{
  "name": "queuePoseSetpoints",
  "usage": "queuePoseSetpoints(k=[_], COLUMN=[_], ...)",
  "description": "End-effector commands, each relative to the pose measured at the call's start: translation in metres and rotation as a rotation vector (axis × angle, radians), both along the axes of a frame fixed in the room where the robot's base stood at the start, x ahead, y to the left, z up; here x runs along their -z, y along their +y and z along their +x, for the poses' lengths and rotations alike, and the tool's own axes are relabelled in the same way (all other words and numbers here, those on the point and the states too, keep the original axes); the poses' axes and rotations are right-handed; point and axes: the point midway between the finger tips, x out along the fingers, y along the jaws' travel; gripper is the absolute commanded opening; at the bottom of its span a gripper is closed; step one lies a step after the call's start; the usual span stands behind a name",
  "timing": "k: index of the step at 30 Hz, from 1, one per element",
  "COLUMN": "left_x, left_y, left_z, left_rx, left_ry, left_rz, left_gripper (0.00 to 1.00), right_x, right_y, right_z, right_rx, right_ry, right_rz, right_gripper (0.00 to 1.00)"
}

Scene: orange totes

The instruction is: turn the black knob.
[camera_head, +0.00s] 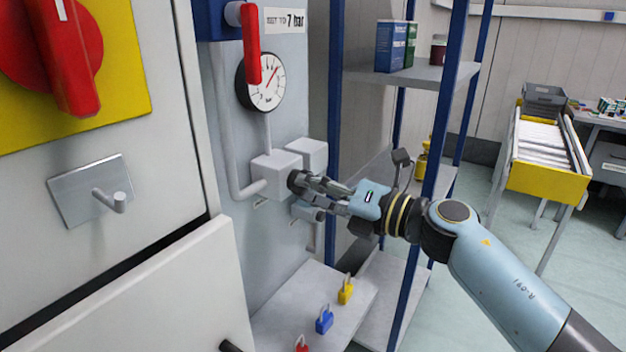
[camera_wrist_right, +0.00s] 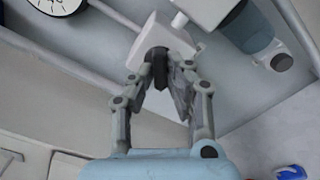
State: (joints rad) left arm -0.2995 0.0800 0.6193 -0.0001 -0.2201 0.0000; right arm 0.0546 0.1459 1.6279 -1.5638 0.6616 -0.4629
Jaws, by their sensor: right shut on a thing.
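The black knob (camera_head: 296,181) sits on the front of a light grey valve box (camera_head: 271,172) on the grey panel. In the wrist view the black knob (camera_wrist_right: 158,62) shows between the fingers of my right gripper (camera_wrist_right: 167,75), which is shut on it. In the head view my right gripper (camera_head: 305,190) reaches in from the right, and its fingers hide part of the knob. A dial gauge (camera_head: 265,82) is above, its needle pointing to the upper right, next to a label reading "SET TO 7 bar" (camera_head: 285,20). My left gripper is not in view.
A red lever handle (camera_head: 251,45) hangs in front of the gauge. Red, blue and yellow padlocks (camera_head: 324,320) stand on the grey ledge (camera_head: 270,325) below. A blue-post shelf (camera_head: 430,75) stands close behind my right arm. A cart (camera_head: 540,178) is at the back right.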

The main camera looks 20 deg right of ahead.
Motion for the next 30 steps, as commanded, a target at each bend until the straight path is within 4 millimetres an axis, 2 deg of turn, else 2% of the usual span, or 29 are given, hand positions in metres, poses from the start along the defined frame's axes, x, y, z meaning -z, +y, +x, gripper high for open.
queuePoseSetpoints(k=[1,2,10,11,16,25,30], left_x=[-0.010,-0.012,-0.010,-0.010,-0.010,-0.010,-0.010], left_y=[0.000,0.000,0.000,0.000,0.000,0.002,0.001], left_z=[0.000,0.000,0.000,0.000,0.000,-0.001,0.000], left_rx=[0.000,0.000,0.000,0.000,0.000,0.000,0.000], left_ry=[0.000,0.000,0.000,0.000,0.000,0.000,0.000], left_rz=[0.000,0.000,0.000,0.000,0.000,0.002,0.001], left_gripper=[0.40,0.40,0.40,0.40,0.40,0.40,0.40], right_x=[-0.004,-0.003,0.000,0.000,0.000,0.001,0.002], right_y=[0.000,0.000,0.000,0.000,0.000,-0.002,-0.017], right_z=[0.000,0.000,0.000,0.000,0.000,-0.002,-0.021], right_rx=[0.000,0.001,0.001,0.001,0.001,0.000,0.001], right_ry=[0.022,0.033,0.041,0.041,0.041,0.041,0.043], right_rz=[0.025,0.037,0.052,0.052,0.051,0.049,0.045], right_gripper=[0.00,0.00,0.00,0.15,0.37,0.37,0.37])
